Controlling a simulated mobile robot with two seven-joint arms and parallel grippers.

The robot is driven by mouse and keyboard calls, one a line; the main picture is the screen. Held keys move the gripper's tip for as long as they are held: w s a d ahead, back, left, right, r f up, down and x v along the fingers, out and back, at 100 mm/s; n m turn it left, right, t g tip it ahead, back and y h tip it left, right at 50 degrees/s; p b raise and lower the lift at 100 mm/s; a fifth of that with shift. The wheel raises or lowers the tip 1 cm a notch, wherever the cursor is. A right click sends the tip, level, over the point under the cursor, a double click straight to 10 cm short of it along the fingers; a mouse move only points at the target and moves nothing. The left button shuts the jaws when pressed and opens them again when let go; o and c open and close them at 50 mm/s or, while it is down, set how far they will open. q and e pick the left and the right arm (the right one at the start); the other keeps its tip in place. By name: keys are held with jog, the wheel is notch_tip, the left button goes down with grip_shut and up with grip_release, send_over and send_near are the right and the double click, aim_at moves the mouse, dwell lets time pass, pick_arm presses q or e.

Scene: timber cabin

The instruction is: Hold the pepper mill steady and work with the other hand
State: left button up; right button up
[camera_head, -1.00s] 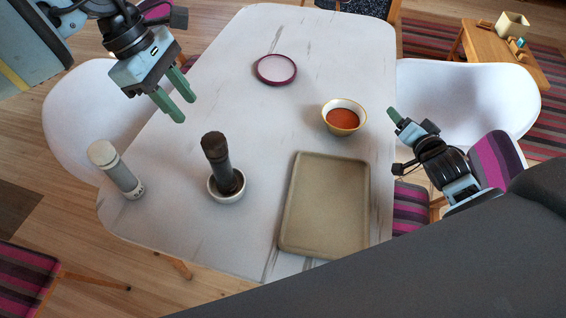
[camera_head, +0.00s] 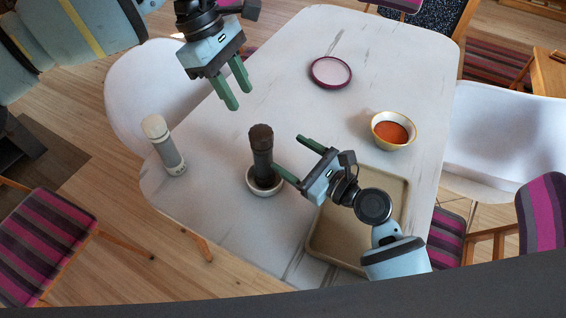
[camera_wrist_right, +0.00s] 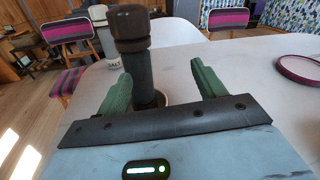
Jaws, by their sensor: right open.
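The dark pepper mill (camera_head: 261,150) stands upright in a small white bowl (camera_head: 265,192) on the table. My right gripper (camera_head: 287,152) is open just to the right of the mill, fingers pointing toward it. In the right wrist view the mill (camera_wrist_right: 132,40) rises ahead, nearer the left finger; its lower part is hidden behind the gripper. I cannot tell whether a finger touches it. My left gripper (camera_head: 241,99) is open and empty above the table's left side, beyond the mill and clear of it.
A pale salt shaker (camera_head: 163,145) stands left of the mill on the white table (camera_head: 300,110). A beige tray (camera_head: 335,240) lies partly under my right arm. A bowl of red contents (camera_head: 393,131) and a purple-rimmed plate (camera_head: 330,72) are farther back. White chairs flank the table.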

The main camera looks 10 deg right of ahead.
aim_at(271, 157)
jog(key=s+a, duration=0.1)
jog(key=s+a+m+y, duration=0.1)
jog(key=a, duration=0.1)
jog(key=shift+m, duration=0.3)
jog(key=shift+x, duration=3.9)
jog(key=c, duration=1.1)
pick_arm(q)
jog(key=shift+o, duration=0.6)
pick_arm(e)
jog(key=shift+c, duration=0.7)
pick_arm(q)
jog(key=shift+o, duration=1.2)
jog(key=shift+s+d+f, duration=0.1)
jog(key=shift+s+d, duration=0.05)
jog(key=shift+d, duration=0.05)
jog(key=shift+o, duration=0.6)
jog(key=d+y, duration=0.1)
jog(key=s, duration=0.1)
jog(key=d+t+y, duration=0.1)
jog(key=shift+s+d+f+m+y, duration=0.15)
jog(key=shift+d+f+m+y, duration=0.15)
jog(key=shift+m, duration=0.1)
jog(key=shift+s+d+t+y, duration=0.15)
jog(key=shift+d+t+y, duration=0.25)
jog(key=shift+y, duration=0.1)
pick_arm(e)
jog(key=shift+d, duration=0.1)
pick_arm(q)
jog(key=shift+f, duration=4.05)
